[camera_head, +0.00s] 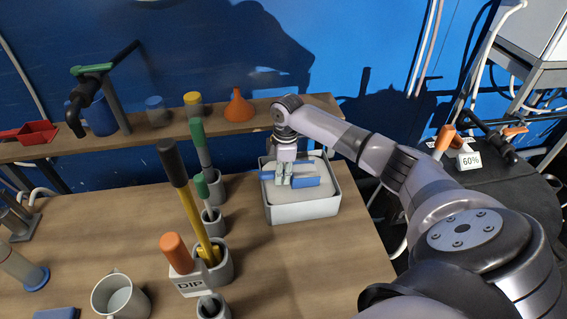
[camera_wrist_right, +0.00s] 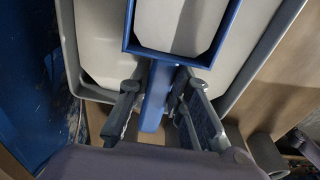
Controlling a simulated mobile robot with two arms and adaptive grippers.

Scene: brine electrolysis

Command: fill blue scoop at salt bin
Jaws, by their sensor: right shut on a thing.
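The salt bin (camera_head: 302,211) is a pale open box near the right end of the wooden table, holding pale salt. My right gripper (camera_head: 284,178) reaches down over it, shut on the handle of the blue scoop (camera_head: 306,182). In the right wrist view, the gripper (camera_wrist_right: 158,92) has a finger on each side of the blue handle (camera_wrist_right: 156,98). The scoop's square blue rim (camera_wrist_right: 172,55) encloses a pale surface that looks like salt. The scoop lies within the bin's outline; its depth in the salt is unclear. My left gripper is not in view.
Left of the bin, holders carry green-handled tools, a yellow-shafted tool (camera_head: 187,190) and an orange-handled tool by a DIP label (camera_head: 192,285). A white mug (camera_head: 120,298) stands front left. An orange funnel (camera_head: 239,106) is on the shelf behind. Table front right is clear.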

